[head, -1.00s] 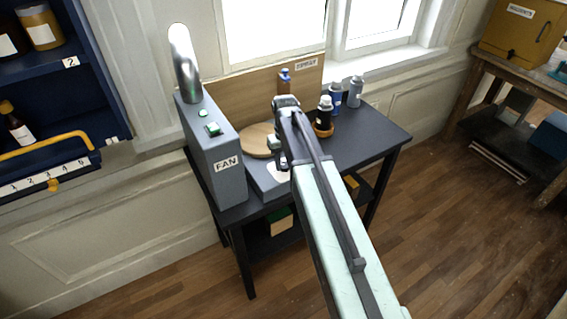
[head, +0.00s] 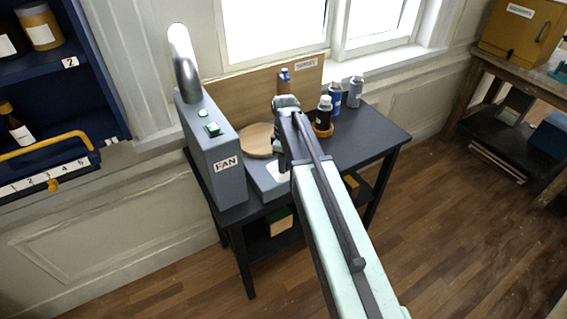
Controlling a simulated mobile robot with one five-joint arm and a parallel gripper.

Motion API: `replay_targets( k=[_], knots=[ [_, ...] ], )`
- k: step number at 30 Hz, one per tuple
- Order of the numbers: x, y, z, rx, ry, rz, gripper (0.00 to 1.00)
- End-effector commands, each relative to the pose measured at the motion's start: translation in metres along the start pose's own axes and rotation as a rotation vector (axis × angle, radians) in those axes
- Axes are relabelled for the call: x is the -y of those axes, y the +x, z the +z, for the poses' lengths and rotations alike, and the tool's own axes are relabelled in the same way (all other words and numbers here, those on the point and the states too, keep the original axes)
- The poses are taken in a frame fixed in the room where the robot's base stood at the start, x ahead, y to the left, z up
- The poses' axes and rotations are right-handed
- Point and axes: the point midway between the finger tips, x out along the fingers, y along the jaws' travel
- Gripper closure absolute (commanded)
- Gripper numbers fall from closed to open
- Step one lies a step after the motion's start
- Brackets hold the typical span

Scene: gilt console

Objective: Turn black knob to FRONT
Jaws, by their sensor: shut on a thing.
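My gripper (head: 283,162) points down at the end of my mint-green arm, over the right side of a low grey unit (head: 262,184) on a dark table. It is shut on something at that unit. The black knob cannot be made out apart from the dark gripper, and the jaws' contact is hidden by my wrist. A white label (head: 277,172) is partly covered by the gripper. The FRONT mark cannot be read.
A tall grey FAN box (head: 219,160) with green buttons and a metal pipe (head: 184,60) stands close on the left. Several bottles (head: 335,98) stand behind and right of my arm. The dark table's (head: 375,136) right end is clear.

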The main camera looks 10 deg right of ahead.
Motion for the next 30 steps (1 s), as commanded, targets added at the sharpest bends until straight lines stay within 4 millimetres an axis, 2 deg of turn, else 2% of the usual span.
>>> replay_targets(
  k=[9, 23, 24, 25, 26, 30],
  knots=[
    [0.0026, 0.0004, 0.0005, 0.001, -0.089, -0.007, 1.0],
    [0.0028, 0.0004, 0.0002, 0.001, -0.1, -0.007, 1.0],
    [0.0028, 0.0004, 0.0002, 0.001, -0.099, -0.008, 0.57],
    [0.0027, 0.0004, 0.0002, 0.0, -0.099, -0.007, 0.48],
    [0.0025, 0.0004, 0.0002, 0.0, -0.099, -0.007, 0.43],
    [0.0016, 0.0003, 0.0002, 0.0, -0.098, -0.004, 0.43]
  ],
)
